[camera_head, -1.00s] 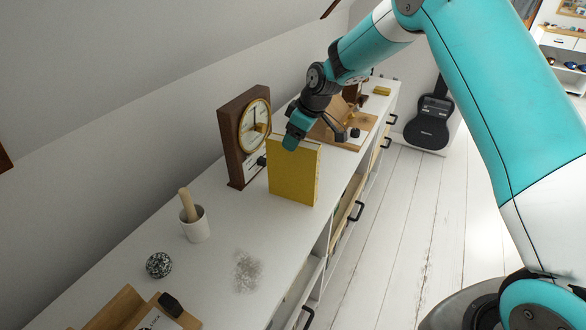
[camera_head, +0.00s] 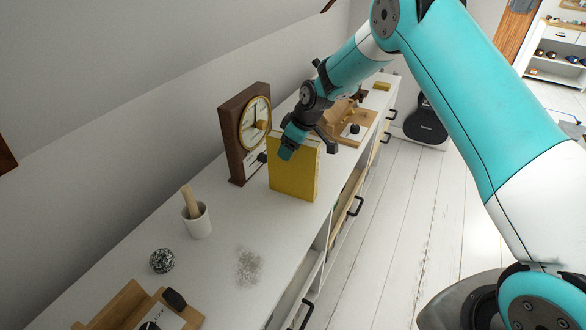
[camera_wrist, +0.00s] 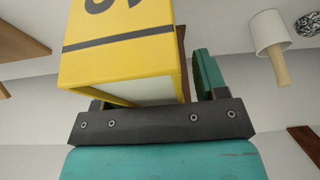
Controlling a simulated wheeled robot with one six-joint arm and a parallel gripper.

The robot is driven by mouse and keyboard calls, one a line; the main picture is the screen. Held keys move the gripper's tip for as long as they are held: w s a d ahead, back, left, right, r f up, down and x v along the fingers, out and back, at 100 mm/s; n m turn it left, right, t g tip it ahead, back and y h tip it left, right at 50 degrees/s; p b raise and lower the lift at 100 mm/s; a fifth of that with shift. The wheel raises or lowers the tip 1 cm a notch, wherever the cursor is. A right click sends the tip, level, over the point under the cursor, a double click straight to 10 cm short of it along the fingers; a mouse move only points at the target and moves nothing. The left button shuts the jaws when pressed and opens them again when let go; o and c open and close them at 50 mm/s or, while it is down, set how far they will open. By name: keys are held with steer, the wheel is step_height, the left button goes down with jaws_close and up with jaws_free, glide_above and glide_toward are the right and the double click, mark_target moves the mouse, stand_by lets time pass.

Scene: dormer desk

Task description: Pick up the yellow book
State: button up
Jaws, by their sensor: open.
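The yellow book (camera_head: 293,172) stands upright on the white cabinet top, just right of the clock. My gripper (camera_head: 288,150) is at the book's upper edge, pointing down, and covers part of its top left corner. In the wrist view the yellow cover (camera_wrist: 118,45) with a dark stripe and part of a dark character fills the upper left. The book's pale page edge faces the gripper palm. My gripper (camera_wrist: 150,80) is open; its right finger shows beside the book with a small gap. The left finger is mostly hidden behind the book.
A dark wooden clock (camera_head: 245,135) stands close to the book's left. A white mortar with pestle (camera_head: 198,222), a speckled ball (camera_head: 162,260) and a wooden holder (camera_head: 140,308) are nearer. A wooden stand (camera_head: 352,128) is behind. The cabinet's front edge is to the right.

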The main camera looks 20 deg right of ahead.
jaws_close()
